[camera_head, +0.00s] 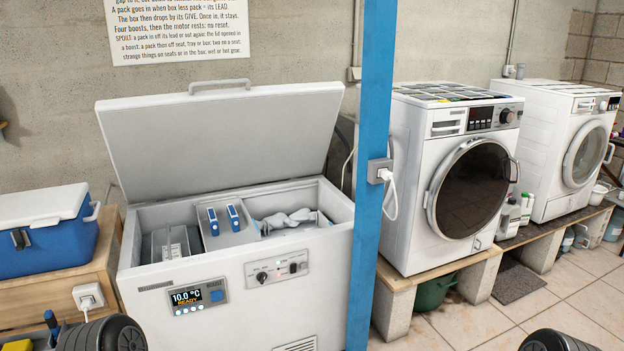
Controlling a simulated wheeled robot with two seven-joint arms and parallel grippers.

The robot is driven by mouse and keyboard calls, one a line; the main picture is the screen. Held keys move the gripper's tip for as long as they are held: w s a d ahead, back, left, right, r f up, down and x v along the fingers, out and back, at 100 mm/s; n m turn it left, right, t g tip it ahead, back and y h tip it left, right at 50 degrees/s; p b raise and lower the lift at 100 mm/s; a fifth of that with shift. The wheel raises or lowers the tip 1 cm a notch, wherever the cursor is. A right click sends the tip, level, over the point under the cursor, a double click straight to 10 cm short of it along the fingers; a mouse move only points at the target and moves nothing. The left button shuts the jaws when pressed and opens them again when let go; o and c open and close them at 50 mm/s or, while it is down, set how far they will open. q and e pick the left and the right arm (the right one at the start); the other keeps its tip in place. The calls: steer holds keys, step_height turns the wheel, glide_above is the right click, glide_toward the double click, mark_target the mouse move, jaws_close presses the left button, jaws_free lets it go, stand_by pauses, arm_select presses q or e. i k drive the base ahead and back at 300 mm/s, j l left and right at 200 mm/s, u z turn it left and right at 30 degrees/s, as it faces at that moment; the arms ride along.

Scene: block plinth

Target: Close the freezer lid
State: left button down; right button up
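The white chest freezer (330,258) stands left of the blue post. Its lid (224,135) is raised and tilted back towards the wall, with a handle (219,83) along its top edge. Inside the open freezer are two blue-topped items (213,221) on a grey divider or box, a grey box (171,243) at the left and a crumpled pale bag or cloth (288,218) at the right. The front display reads 10.0 °C and READY. Neither gripper shows; only dark rounded parts, probably my arms, show at the bottom edge.
A blue post (370,150) with a socket and white plug stands right of the freezer. A blue cooler (55,237) sits on a wooden stand at the left. Two washing machines (412,190) stand on a block-supported shelf.

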mark_target(166, 146)
steer(key=i, duration=2.15)
steer(key=z, duration=0.4)
steer(key=i, duration=0.05)
